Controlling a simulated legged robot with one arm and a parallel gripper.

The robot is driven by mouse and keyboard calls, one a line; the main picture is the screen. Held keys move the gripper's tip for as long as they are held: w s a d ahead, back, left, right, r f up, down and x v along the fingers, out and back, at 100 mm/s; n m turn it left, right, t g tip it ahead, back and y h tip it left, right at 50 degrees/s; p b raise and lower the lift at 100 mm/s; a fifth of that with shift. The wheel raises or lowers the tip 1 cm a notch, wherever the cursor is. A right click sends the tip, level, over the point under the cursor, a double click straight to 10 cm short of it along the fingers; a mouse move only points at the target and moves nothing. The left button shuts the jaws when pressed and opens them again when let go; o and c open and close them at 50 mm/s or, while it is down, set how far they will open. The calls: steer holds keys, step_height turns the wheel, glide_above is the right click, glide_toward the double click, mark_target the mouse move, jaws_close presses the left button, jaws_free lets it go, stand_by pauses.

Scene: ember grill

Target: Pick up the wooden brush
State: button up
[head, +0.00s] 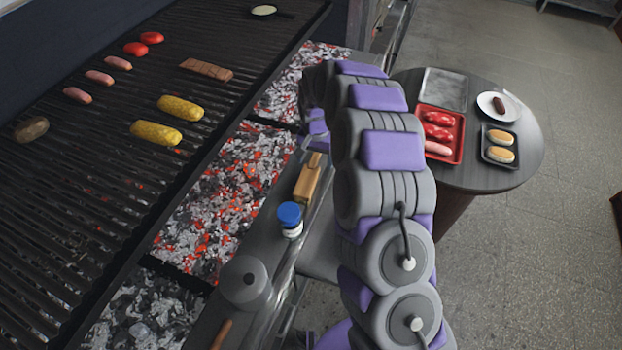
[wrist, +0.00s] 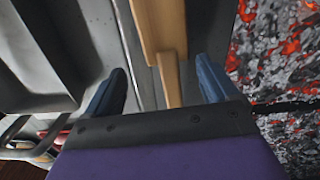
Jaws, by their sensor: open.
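The wooden brush (head: 308,183) lies on the narrow grey ledge along the grill's near side, beside the ember bed. In the wrist view its tan wooden body (wrist: 159,25) runs down from the top edge, with a narrower handle below. My gripper (wrist: 160,66) is open, its two dark blue fingers apart. The brush's handle shows between the fingers in the wrist view; I cannot tell how far it is from them in depth.
A blue-capped bottle (head: 290,219) and a grey lidded pot (head: 246,284) stand nearer on the ledge. A round table (head: 520,165) with trays stands right.

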mark_target(312, 165)
steer(key=shift+a+f, duration=0.3)
steer(key=shift+f, duration=0.25)
steer(key=f+b, duration=0.1)
steer(key=f, duration=0.1)
steer(key=a+f, duration=0.1)
steer(key=f, duration=0.1)
steer(key=shift+f+b, duration=0.3)
steer(key=shift+b, duration=0.05)
steer(key=shift+d, duration=0.45)
steer(key=shift+c, duration=1.4)
steer(key=shift+a, duration=0.4)
steer(key=c, duration=0.5)
steer(key=shift+d, duration=0.25)
steer(key=c, duration=0.4)
